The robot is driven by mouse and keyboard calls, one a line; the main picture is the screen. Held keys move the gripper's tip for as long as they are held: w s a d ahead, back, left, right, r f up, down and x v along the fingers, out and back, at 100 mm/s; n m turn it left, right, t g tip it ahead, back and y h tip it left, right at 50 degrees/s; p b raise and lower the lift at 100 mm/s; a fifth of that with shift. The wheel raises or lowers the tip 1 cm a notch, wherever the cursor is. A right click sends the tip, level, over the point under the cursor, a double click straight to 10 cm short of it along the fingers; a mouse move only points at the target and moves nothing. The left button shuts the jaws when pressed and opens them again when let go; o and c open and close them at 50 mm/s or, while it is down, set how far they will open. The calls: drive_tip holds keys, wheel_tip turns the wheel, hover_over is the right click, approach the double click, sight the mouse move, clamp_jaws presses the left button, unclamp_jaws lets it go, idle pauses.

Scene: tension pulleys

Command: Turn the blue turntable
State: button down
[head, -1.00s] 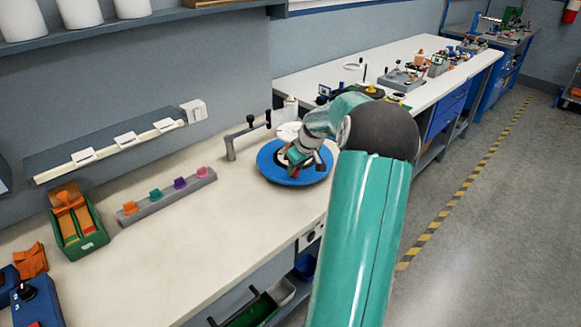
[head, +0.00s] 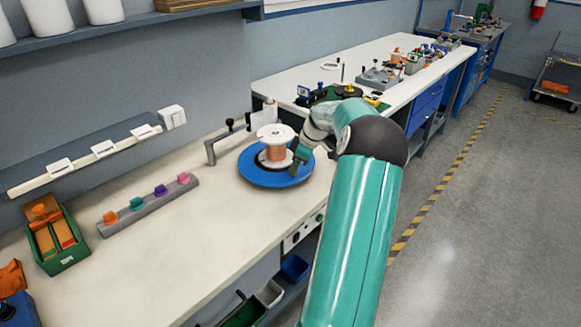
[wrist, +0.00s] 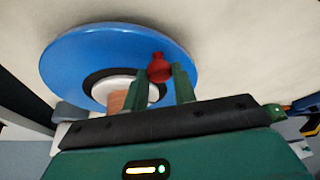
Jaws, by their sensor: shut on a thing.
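The blue turntable (head: 262,179) lies flat on the white bench. A spool of copper wire (head: 275,152) with white flanges stands upright at its middle. My gripper (head: 298,162) is at the right side of the turntable, beside the spool. In the wrist view the turntable (wrist: 80,58) fills the upper left, and the copper spool (wrist: 117,101) is partly hidden behind my gripper. A red knob (wrist: 158,67) near the disc's rim sits between the two green fingers of my gripper (wrist: 167,80), which are shut on it. In the head view my gripper hides the knob.
A grey crank-like arm on a post (head: 212,150) stands left of the turntable. A grey rack with coloured clips (head: 150,203) and a green box (head: 58,240) lie further left. A second bench (head: 340,65) with equipment is behind. The bench front is clear.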

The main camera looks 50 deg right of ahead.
sight(304, 171)
drive_tip(key=shift+s+d+n+g+y, duration=0.2)
drive_tip(key=shift+d+n+y, duration=0.05)
drive_tip(key=shift+d+n, duration=0.75)
drive_tip(key=shift+s+d+n+g+y, duration=0.2)
drive_tip(key=shift+d+n+y, duration=0.05)
drive_tip(key=shift+d+n, duration=0.7)
drive_tip(key=c, duration=1.2)
unclamp_jaws()
drive_tip(key=shift+o, duration=0.2)
drive_tip(key=v, duration=1.3)
drive_tip(key=shift+d+r, duration=0.2)
drive_tip(key=shift+r, duration=0.1)
drive_tip(key=shift+s, duration=0.1)
